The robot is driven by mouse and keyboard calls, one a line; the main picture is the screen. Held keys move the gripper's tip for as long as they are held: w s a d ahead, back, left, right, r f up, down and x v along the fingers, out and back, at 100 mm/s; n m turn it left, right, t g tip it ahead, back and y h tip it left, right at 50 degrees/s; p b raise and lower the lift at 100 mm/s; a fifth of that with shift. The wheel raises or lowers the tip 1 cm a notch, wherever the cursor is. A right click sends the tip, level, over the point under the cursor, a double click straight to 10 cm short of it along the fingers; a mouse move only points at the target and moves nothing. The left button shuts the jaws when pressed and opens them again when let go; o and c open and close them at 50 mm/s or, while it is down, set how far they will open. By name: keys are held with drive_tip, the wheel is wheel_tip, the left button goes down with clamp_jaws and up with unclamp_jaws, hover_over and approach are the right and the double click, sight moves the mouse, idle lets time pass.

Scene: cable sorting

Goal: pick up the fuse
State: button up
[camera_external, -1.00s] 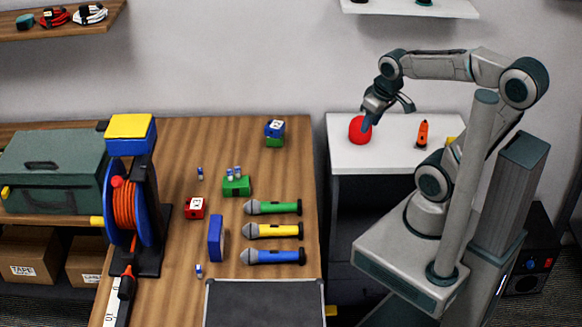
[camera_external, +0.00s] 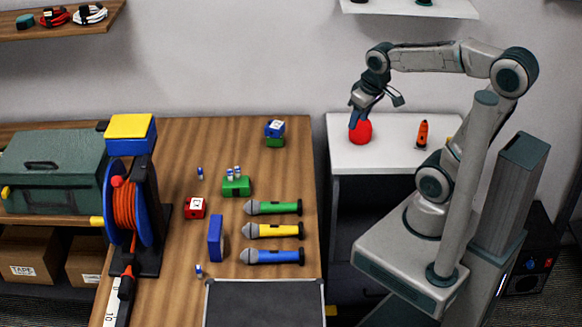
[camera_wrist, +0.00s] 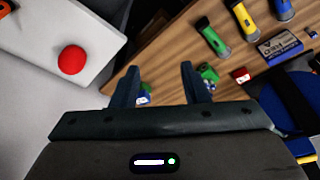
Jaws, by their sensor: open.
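Several small blue-and-white pieces look like fuses. One stands on the wooden table near the back (camera_external: 200,173), another stands nearer the front (camera_external: 198,270), and a pair sits on a green block (camera_external: 236,187). I cannot tell which one is the task's fuse. My gripper (camera_external: 376,111) is open and empty, above the white cabinet by the red ball, well right of these pieces. In the wrist view its two fingers (camera_wrist: 160,70) are spread apart. The green block (camera_wrist: 208,72) appears small beyond the right finger.
A red ball (camera_external: 361,132) and an orange tool (camera_external: 422,134) lie on the white cabinet top. A gap separates table and cabinet.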

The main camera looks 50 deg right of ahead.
drive_tip(key=w+a+n+g+b, duration=0.1)
drive_tip(key=w+a+n, duration=0.2)
drive_tip(key=w+a, duration=0.75)
drive_tip(key=n+g+b, duration=0.2)
drive_tip(key=n+b, duration=0.1)
drive_tip(key=n, duration=0.4)
hover_over(201, 265)
wheel_tip(201, 265, down, 16)
wheel_tip(201, 265, down, 8)
drive_tip(key=shift+f+p, duration=0.15)
drive_tip(key=shift+p, duration=0.55)
drive_tip(key=shift+w+f+p, duration=0.1)
drive_tip(key=shift+f+p, duration=0.75)
drive_tip(key=shift+f, duration=1.95)
clamp_jaws()
